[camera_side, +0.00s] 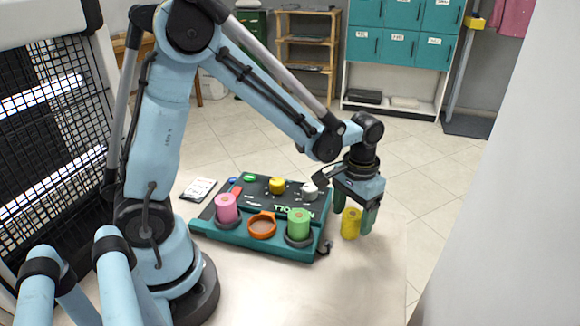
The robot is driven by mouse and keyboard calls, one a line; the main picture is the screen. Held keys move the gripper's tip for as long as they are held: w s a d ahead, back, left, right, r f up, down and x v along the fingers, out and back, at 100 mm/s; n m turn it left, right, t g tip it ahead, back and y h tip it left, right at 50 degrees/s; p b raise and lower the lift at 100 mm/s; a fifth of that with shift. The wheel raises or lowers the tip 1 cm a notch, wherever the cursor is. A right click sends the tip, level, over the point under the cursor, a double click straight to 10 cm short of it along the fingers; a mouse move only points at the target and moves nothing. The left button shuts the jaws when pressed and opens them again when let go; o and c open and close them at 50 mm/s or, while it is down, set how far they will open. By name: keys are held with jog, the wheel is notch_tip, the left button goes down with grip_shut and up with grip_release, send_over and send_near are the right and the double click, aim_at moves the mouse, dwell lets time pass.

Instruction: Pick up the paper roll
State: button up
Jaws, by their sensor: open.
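A yellow roll (350,224) stands upright on the table, just right of a dark and teal tray (252,245). My gripper (353,217) points down over the yellow roll with its fingers open. One finger is at the roll's upper left and the other at its right; I cannot tell whether either touches it. A pink roll (227,208) and a green roll (298,224) stand upright in round holders on the tray. An orange ring holder (262,226) between them has no roll in it.
The tray also carries a small yellow piece (277,185) and a whitish piece (308,190). A white card or pad (199,189) lies left of the tray. The front of the table (320,295) is clear. A pale wall or panel (510,190) fills the right side.

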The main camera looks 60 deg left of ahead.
jog(key=shift+f, duration=1.4)
jog(key=c, duration=1.1)
